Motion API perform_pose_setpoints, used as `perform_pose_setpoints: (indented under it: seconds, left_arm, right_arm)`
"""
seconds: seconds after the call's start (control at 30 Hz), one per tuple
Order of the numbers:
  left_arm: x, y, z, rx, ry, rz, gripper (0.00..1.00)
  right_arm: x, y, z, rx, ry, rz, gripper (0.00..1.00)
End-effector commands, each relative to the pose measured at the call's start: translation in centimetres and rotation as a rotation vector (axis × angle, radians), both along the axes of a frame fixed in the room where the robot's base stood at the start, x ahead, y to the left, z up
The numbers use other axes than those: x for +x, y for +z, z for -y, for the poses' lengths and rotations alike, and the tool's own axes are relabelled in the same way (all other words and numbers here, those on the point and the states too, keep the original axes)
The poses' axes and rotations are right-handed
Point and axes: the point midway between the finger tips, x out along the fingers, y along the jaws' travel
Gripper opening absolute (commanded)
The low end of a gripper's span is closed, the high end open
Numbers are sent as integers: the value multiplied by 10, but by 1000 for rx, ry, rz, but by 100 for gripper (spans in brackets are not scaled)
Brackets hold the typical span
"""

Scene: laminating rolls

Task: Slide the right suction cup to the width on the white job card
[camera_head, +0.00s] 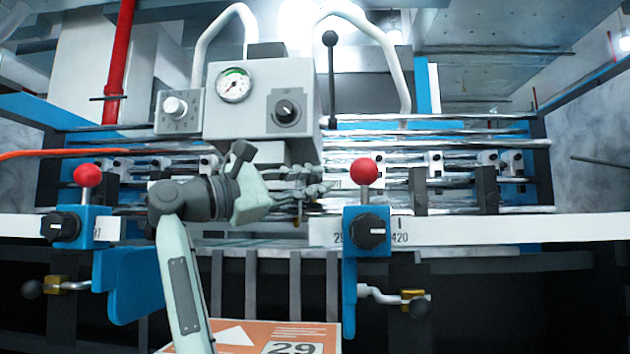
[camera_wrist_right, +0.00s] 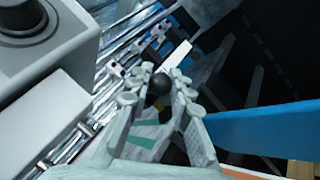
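Several small black-and-white blocks, perhaps suction cups, sit along a metal rail in the head view; one is right of centre (camera_head: 433,162). I cannot tell which is the right suction cup. An orange card (camera_head: 235,330) with a white panel marked 29 shows at the bottom, cut off by the frame; no plainly white job card can be made out. My right gripper (camera_head: 325,190) is open and points right, in front of the rails. My left gripper is out of view.
A blue clamp with a red ball (camera_head: 366,171) and black knob (camera_head: 370,231) stands right of my gripper. A similar one (camera_head: 88,176) is at left. A grey gauge box (camera_head: 262,98) sits above. A white scale bar (camera_head: 480,231) runs across the front.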

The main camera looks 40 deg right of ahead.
Motion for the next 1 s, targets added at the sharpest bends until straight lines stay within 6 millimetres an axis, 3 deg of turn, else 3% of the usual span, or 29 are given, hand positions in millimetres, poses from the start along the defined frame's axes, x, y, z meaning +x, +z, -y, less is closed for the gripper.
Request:
perform_pose_setpoints:
  seconds: [0.2,0.77,1.0]
  left_arm:
    - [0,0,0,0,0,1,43]
    - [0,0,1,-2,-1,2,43]
    - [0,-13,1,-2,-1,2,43]
  right_arm:
    - [1,0,0,0,2,-1,42]
    - [-1,0,1,0,-1,0,42]
    - [-16,-3,20,2,-6,2,42]
